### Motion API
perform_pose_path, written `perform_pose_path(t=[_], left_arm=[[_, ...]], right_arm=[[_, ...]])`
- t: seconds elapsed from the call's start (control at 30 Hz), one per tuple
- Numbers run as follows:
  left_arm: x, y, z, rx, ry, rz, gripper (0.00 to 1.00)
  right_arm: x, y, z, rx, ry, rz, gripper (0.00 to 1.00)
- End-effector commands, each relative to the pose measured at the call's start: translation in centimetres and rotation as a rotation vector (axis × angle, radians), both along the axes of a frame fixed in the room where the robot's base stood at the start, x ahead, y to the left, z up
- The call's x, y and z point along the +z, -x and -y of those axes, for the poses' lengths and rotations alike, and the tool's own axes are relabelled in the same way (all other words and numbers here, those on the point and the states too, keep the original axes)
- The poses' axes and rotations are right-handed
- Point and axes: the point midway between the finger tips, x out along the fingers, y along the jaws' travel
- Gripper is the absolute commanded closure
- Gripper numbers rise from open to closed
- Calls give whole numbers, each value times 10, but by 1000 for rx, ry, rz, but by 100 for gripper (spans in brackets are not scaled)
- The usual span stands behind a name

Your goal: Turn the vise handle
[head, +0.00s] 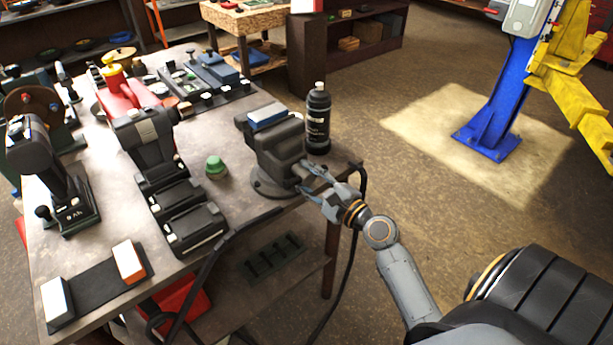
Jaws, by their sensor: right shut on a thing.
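The grey vise (277,150) is mounted at the right edge of the workbench, with a blue block (267,115) at the top of its jaws. My right gripper (308,176) reaches in from the lower right to the front of the vise, at the screw end. Its fingers are shut on the vise handle, which they mostly hide. How far the handle is turned cannot be told. My left gripper is not in view.
A green knob-like piece (215,167) and black battery packs (186,216) lie left of the vise. A black cable (357,215) hangs over the bench edge. Floor to the right is open up to a blue lift post (497,100).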

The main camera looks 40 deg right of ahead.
Motion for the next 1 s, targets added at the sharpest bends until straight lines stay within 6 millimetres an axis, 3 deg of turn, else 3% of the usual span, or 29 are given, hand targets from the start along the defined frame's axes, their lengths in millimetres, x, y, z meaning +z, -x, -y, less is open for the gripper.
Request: perform_pose_path(t=[0.37,1.0], left_arm=[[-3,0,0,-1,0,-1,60],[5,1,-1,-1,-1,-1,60]], right_arm=[[-1,0,0,2,186,13,95],[0,0,-1,3,785,60,95]])
